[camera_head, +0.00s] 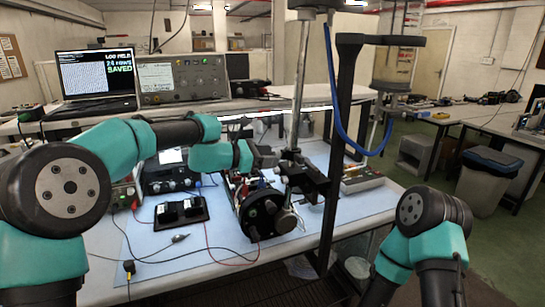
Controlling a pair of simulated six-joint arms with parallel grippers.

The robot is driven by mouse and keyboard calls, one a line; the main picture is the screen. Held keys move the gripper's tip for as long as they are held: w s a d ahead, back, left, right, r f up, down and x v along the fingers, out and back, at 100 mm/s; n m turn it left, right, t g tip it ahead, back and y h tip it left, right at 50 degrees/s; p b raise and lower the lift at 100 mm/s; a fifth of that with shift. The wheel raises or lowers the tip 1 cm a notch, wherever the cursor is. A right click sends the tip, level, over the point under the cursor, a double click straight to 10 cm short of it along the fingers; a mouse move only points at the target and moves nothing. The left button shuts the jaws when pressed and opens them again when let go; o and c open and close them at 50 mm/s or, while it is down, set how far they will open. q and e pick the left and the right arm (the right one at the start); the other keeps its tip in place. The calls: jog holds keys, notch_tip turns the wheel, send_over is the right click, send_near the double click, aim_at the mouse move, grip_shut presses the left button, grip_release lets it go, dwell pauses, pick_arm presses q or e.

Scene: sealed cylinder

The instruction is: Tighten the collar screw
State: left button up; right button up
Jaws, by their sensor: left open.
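A silver vertical rod (296,95) stands on the bench with a black collar clamp (302,178) around its lower part. The collar's screw is too small to tell apart. A black sealed cylinder (262,214) with a round end plate lies below and left of the clamp. A silver rounded piece (286,220) sits at its right side. My left gripper (268,155) is open, just left of the rod and a little above the clamp. I see nothing between its fingers, but they are small and partly merged with the dark parts behind. My right gripper is out of view.
A black post (336,150) with a top arm stands right of the rod, and a blue hose (336,100) hangs beside it. A black tray (181,212), cables and a boxed instrument (170,172) lie left.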

pick_arm(q)
jog(key=v, duration=1.5)
jog(key=shift+s+a, duration=0.2)
jog(key=shift+a, duration=0.05)
jog(key=shift+r, duration=0.15)
